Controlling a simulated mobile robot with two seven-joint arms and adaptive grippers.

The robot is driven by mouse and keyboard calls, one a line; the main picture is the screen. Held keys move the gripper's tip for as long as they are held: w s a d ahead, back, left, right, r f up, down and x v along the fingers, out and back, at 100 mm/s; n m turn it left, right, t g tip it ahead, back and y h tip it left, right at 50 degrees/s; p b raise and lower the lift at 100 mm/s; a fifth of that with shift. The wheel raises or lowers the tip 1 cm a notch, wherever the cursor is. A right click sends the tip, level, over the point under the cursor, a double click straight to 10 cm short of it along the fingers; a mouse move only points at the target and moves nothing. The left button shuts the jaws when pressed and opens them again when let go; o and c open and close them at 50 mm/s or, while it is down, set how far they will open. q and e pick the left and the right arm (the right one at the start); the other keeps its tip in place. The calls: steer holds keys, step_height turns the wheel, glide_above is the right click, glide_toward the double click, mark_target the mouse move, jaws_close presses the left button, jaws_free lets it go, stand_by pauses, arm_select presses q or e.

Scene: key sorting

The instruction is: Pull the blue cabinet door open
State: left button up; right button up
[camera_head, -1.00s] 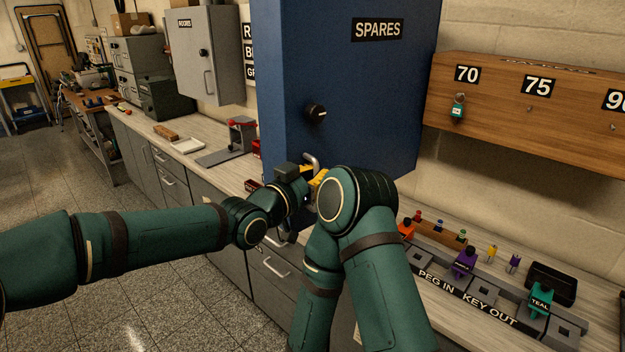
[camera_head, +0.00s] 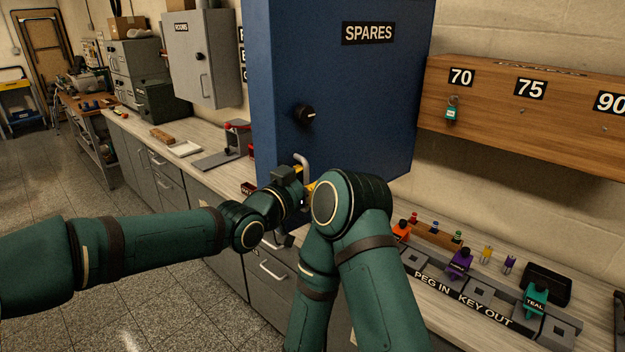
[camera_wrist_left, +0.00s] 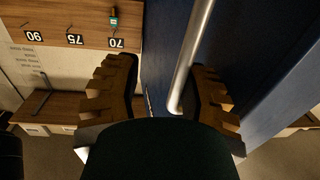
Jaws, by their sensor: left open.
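The blue cabinet (camera_head: 375,95), labelled SPARES, hangs on the wall in the middle of the head view. Its door shows no clear gap and looks shut. A dark round knob (camera_head: 305,116) sits on the door, and below it is a silver bar handle (camera_head: 303,161). My left gripper (camera_head: 307,188) is at the lower part of the handle, partly hidden by my other arm. In the left wrist view the handle bar (camera_wrist_left: 191,60) runs between the open fingers of my left gripper (camera_wrist_left: 160,95), nearer the right finger. My right gripper is out of view.
A wooden key board (camera_head: 510,105) is on the wall to the right. Below it, a peg-and-key rack (camera_head: 450,290) stands on the counter. A grey cabinet (camera_head: 203,62) hangs to the left. My right arm's elbow is close in front of the blue cabinet.

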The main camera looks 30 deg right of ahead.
arm_select(q)
steer(key=v, duration=1.2)
steer(key=w+a+f+n+y, duration=0.1)
steer(key=a+f+n+y, duration=0.25)
steer(key=a+f, duration=0.65)
steer(key=w+a+f+n+y, duration=0.1)
steer(key=a+f+n+y, duration=0.3)
steer(key=f, duration=1.1)
steer(key=s+a+f+n+g+y, duration=0.4)
steer(key=s+a+f+n, duration=0.4)
steer(key=s+a+f, duration=0.7)
step_height(320, 180, down, 4)
steer(key=a+y, duration=0.1)
steer(key=a, duration=0.1)
steer(key=shift+s+a+f+y, duration=0.15)
steer(key=shift+a+y, duration=0.15)
steer(key=shift+y, duration=0.05)
